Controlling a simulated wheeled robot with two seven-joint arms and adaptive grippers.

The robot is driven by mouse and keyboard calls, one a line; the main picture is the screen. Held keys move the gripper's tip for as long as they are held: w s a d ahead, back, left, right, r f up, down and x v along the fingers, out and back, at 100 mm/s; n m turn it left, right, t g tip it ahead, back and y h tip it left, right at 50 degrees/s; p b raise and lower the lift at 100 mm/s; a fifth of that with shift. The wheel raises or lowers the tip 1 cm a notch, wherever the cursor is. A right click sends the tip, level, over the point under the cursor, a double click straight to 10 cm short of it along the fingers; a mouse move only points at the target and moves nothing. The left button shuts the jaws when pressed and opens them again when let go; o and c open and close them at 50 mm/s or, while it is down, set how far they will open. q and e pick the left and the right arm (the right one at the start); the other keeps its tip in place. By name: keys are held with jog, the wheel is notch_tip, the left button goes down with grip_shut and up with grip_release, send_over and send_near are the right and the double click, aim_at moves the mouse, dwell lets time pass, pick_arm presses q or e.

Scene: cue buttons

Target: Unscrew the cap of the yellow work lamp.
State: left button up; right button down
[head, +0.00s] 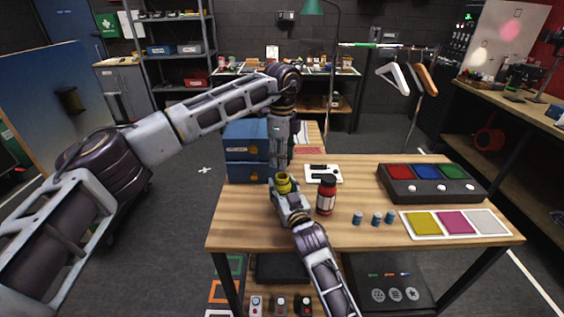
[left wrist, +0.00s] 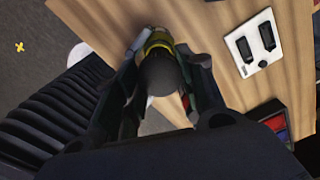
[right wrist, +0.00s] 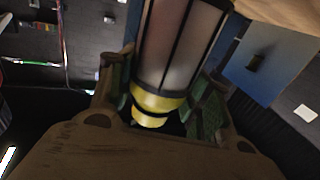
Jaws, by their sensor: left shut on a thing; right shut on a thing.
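The yellow work lamp (head: 283,184) is held over the left part of the table, mostly hidden by my grippers in the head view. In the right wrist view its paned body (right wrist: 180,45) and yellow end (right wrist: 158,103) stand between the fingers of my right gripper (head: 285,191), which is shut on it from the front. My left gripper (head: 281,171) comes down from above. In the left wrist view its fingers close around the lamp's dark round cap (left wrist: 160,76), with a yellow band (left wrist: 157,40) beyond it. Whether the cap has turned cannot be told.
A red lamp (head: 326,197) with a dark top stands just right of my right gripper. Blue bins (head: 246,155) stand behind left; a white plate (head: 335,178) lies behind.

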jog(key=c, duration=0.6)
grip_release()
jog(key=shift+v, duration=5.95)
